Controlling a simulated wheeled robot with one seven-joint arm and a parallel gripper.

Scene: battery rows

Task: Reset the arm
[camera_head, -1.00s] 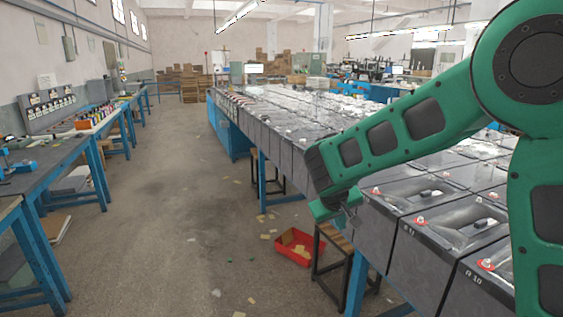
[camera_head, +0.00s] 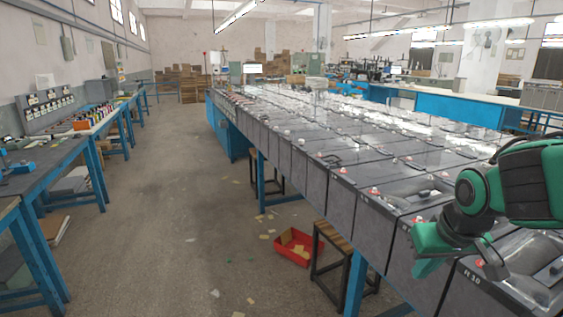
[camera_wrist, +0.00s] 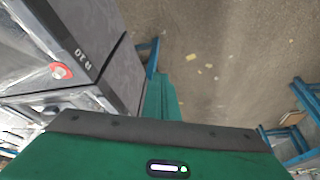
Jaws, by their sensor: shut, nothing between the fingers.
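My green and black arm reaches in from the right edge in the head view. My gripper (camera_head: 428,264) points down at the front edge of the battery rows (camera_head: 345,185), close to the nearest batteries. In the wrist view, my gripper (camera_wrist: 162,95) shows as a narrow green shape beyond the wrist housing. It is shut and empty. A grey battery (camera_wrist: 95,45) with a red terminal cap lies to its left in that view. The exact gap between gripper and battery cannot be told.
A wooden-topped stool (camera_head: 333,237) and a red bin (camera_head: 293,246) with scraps stand beside the battery rows. Blue workbenches (camera_head: 45,180) line the left wall. The grey floor (camera_head: 165,220) between them is largely clear, with scattered scraps.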

